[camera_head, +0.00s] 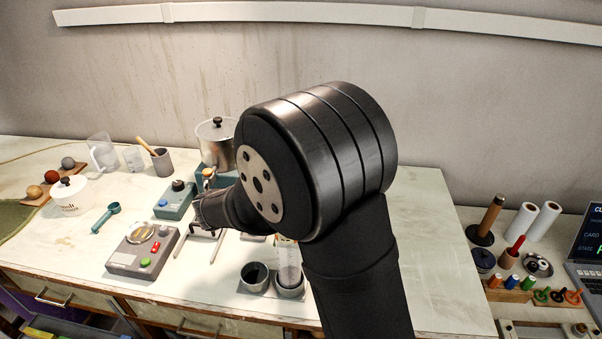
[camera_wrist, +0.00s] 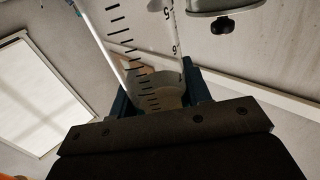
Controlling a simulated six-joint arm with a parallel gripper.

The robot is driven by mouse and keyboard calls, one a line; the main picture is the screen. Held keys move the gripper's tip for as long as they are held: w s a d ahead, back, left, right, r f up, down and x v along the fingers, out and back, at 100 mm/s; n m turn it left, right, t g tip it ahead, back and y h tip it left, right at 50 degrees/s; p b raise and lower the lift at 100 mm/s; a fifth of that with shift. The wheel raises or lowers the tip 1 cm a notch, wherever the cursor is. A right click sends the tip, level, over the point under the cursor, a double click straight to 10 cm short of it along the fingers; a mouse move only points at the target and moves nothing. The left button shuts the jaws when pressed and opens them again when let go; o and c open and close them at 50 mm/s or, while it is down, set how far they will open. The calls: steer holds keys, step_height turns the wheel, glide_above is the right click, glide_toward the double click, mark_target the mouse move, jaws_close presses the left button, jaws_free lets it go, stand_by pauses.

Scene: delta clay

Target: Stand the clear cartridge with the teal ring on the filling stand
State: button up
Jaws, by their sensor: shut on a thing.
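A clear cartridge (camera_wrist: 132,55) with black graduation marks stands between my gripper's dark blue jaws (camera_wrist: 158,88) in the wrist view, and they are shut on it. No teal ring can be made out on it there. In the head view my gripper (camera_head: 206,208) is at the end of the black arm, over the middle of the table, mostly hidden by the wrist. A metal frame with pale legs (camera_head: 214,248) shows below it; I cannot tell if this is the filling stand. Another clear tube (camera_head: 288,258) stands in a grey cup (camera_head: 291,289), partly behind my arm.
A teal box (camera_head: 175,202) and a grey scale (camera_head: 142,250) stand to the left. An empty grey cup (camera_head: 254,275) is at the front.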

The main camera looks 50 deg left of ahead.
steer(key=o, duration=1.4)
steer(key=s+a, duration=0.1)
steer(key=s, duration=1.6)
steer(key=shift+s, duration=0.2)
steer(key=w, duration=1.1)
steer(key=w+d, duration=0.1)
steer(key=w, duration=0.5)
steer(key=shift+w+r, duration=0.15)
steer(key=shift+w, duration=0.15)
steer(key=shift+r, duration=0.25)
